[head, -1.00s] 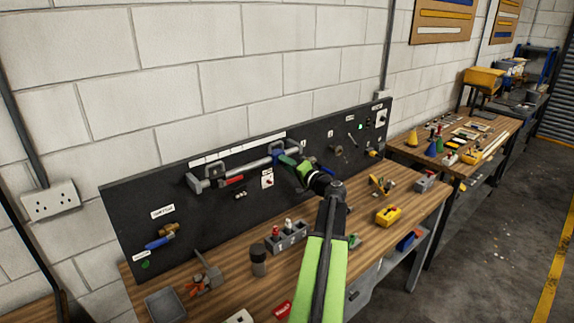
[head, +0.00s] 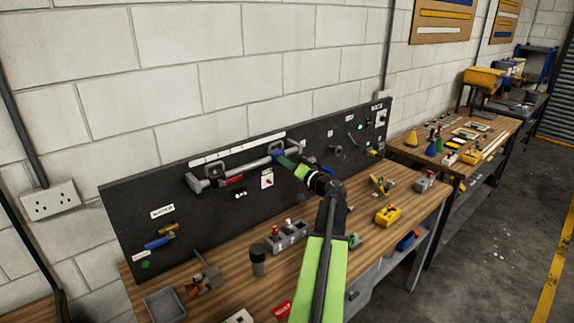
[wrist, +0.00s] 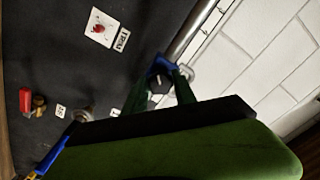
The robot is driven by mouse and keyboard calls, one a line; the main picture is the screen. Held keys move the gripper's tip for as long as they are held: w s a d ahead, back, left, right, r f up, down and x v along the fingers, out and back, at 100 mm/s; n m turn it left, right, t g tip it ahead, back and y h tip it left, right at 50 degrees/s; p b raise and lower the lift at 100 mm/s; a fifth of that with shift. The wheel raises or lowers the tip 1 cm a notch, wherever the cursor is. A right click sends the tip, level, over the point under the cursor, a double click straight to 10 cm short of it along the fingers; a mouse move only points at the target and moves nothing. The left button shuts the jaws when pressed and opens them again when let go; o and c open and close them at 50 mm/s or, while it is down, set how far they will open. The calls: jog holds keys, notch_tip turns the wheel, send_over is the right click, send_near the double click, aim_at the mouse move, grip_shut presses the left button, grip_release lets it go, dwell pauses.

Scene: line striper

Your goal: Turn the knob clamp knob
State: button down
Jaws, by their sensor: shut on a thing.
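The knob clamp (wrist: 162,63) shows in the wrist view as a blue block on a grey metal rail. Its dark knob (wrist: 159,84), with a light mark on its face, sits between the two green fingers of my gripper (wrist: 161,87). The gripper is shut on this knob. In the head view, my gripper (head: 284,161) reaches the right part of the rail on the black board. The blue clamp (head: 277,154) shows only partly there, and the fingers hide the knob.
The black board (head: 225,225) stands along the wall behind a wooden bench (head: 345,245). A red-marked switch plate (head: 267,179) is just below the rail. A yellow block (head: 388,215), a grey block with several buttons (head: 287,237) and a dark cylinder (head: 258,260) stand on the bench.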

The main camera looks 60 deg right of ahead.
jog(key=c, duration=1.1)
grip_release()
jog(key=shift+o, duration=0.2)
jog(key=v, duration=1.7)
jog(key=shift+s+a, duration=0.15)
jog(key=shift+s, duration=0.05)
jog(key=shift+w, duration=0.1)
